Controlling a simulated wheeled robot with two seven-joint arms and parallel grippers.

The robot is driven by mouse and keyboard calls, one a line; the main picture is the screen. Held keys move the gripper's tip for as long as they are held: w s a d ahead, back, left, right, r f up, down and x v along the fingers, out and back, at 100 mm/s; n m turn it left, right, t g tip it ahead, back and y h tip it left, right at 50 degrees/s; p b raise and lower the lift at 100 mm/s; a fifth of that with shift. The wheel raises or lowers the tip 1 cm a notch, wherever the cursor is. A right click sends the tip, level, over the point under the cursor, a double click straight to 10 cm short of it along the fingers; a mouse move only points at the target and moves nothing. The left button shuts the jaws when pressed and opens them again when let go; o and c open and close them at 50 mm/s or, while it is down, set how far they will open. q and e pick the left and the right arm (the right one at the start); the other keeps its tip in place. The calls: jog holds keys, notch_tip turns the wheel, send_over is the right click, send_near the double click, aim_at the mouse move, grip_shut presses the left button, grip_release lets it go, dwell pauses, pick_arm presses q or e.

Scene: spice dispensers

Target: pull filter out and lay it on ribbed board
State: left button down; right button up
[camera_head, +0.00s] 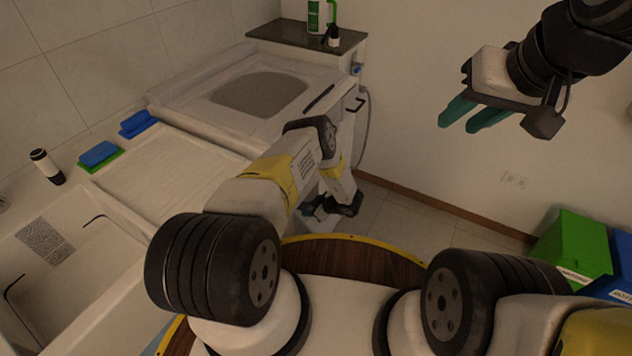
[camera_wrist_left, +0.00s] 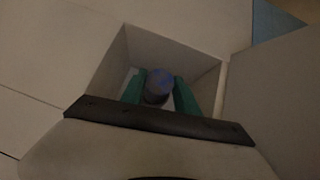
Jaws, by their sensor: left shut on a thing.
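The filter (camera_wrist_left: 158,86) shows in the left wrist view as a round blue-purple knob inside a square recess. My left gripper (camera_wrist_left: 160,92) has its green fingers on either side of the knob and is shut on it. In the head view my left gripper (camera_head: 317,212) is low by the front of the white cabinet, and the filter is hidden there. The pale ribbed board (camera_head: 165,170) lies on the counter beside the sink, bare in its middle. My right gripper (camera_head: 456,119) is raised at the upper right, empty, its green fingers apart.
Blue and green sponges (camera_head: 100,154) and a blue cloth (camera_head: 137,123) lie by the board's back edge. A dark-capped bottle (camera_head: 46,167) stands near the sink (camera_head: 75,270). Green (camera_head: 572,248) and blue bins stand at right. A grey hose (camera_head: 367,130) hangs behind my left arm.

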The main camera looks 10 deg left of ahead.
pick_arm(q)
jog(key=s+d, duration=0.2)
jog(key=d, duration=0.4)
jog(key=shift+s, duration=0.15)
dwell(2.2)
jog(key=shift+s+d, duration=0.35)
jog(key=shift+d, duration=0.6)
jog(key=shift+s+d, duration=0.3)
jog(key=shift+d, duration=0.6)
